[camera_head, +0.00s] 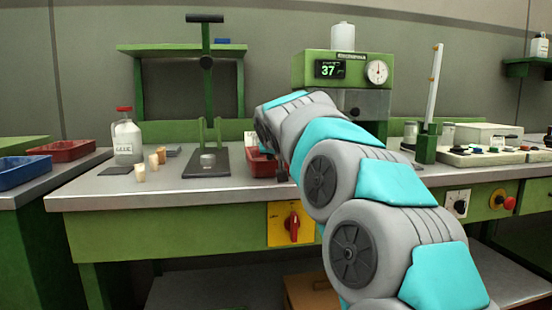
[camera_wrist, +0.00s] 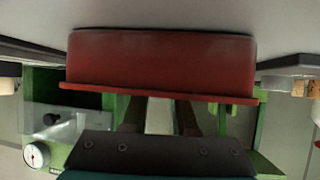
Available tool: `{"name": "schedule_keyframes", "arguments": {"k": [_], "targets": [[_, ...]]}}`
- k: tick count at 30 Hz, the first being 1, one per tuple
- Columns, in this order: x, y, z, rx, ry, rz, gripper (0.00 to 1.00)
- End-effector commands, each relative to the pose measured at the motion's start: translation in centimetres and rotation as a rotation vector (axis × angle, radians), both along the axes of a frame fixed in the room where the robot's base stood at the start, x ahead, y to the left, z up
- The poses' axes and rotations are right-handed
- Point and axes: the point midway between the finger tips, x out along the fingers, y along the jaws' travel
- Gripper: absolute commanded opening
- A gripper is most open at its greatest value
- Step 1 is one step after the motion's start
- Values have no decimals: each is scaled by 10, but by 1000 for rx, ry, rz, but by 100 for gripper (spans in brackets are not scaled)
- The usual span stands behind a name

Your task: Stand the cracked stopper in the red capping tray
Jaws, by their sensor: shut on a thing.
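The red capping tray (camera_head: 262,163) sits on the bench, partly hidden by my arm. In the wrist view, which is upside down, its red wall (camera_wrist: 160,62) fills the upper middle. My gripper (camera_wrist: 159,108) reaches over the rim, and the tray wall hides its fingertips. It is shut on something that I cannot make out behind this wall. Three pale cork stoppers stand on the bench at left: a near one (camera_head: 139,173), a middle one (camera_head: 153,162) and a far one (camera_head: 161,155). I cannot tell a crack on any of them.
A dark stand with a small clear cup (camera_head: 208,161) is left of the red tray. A glue bottle (camera_head: 126,140) stands behind the stoppers. The green machine with a gauge (camera_head: 377,71) rises behind my arm. Another red tray (camera_head: 65,150) and a blue tray (camera_head: 22,170) lie far left.

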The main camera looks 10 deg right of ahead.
Motion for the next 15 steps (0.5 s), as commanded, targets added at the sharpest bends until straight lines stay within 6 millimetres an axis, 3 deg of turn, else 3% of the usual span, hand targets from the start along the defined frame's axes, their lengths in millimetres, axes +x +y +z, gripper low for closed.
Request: {"name": "schedule_keyframes", "arguments": {"k": [2, 3, 11, 15], "targets": [[0, 0, -3, 0, 0, 0, 0], [0, 0, -3, 0, 0, 0, 29], [0, 0, -2, 0, 0, 0, 57], [0, 0, -2, 0, -1, 0, 57]]}}
